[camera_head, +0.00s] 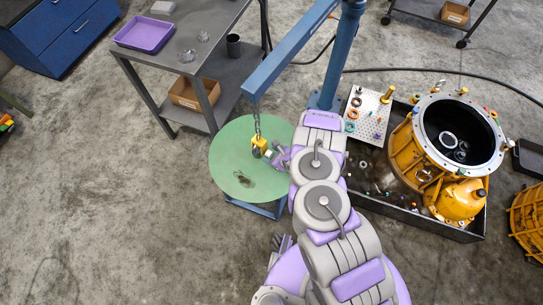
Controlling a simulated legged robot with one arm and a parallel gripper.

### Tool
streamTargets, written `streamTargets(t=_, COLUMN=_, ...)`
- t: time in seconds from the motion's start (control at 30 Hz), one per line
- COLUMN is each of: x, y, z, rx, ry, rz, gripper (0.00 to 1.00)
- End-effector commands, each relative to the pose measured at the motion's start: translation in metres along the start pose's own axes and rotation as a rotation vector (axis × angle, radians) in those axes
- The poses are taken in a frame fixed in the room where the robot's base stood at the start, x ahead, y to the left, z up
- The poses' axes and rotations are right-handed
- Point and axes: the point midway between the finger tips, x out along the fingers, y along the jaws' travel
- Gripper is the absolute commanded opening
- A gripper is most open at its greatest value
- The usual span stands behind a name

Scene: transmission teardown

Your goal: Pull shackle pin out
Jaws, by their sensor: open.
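A yellow hoist hook block (259,143) hangs on a chain (256,122) from the blue crane boom, over the round green table (228,170). The shackle and its pin are too small to tell apart from the hook block here. My gripper (275,157) is just right of the hook block and slightly lower in the picture, with its fingers pointing toward it. It is open, and I see nothing held in it. Whether a finger touches the block or the pin cannot be told. My arm covers the right edge of the green table.
The blue crane post (344,50) and boom (290,45) stand behind my arm. An orange transmission housing (407,150) sits in a dark tray (440,230) at right, beside a white parts board (367,116). A grey bench (215,50) with a purple tray (145,34) is at upper left.

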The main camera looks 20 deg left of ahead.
Motion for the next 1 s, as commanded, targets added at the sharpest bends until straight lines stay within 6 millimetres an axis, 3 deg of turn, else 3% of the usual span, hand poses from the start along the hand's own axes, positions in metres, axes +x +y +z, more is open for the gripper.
streamTargets(t=0.33, x=0.0046, y=0.0008, z=0.0008, rx=0.000, ry=0.004, rz=-0.001, gripper=0.59)
streamTargets(t=0.9, x=0.0028, y=0.0000, z=0.0005, rx=0.001, ry=0.001, rz=-0.001, gripper=0.05)
streamTargets(t=1.0, x=0.0028, y=-0.0001, z=0.0007, rx=0.001, ry=0.001, rz=-0.002, gripper=0.00)
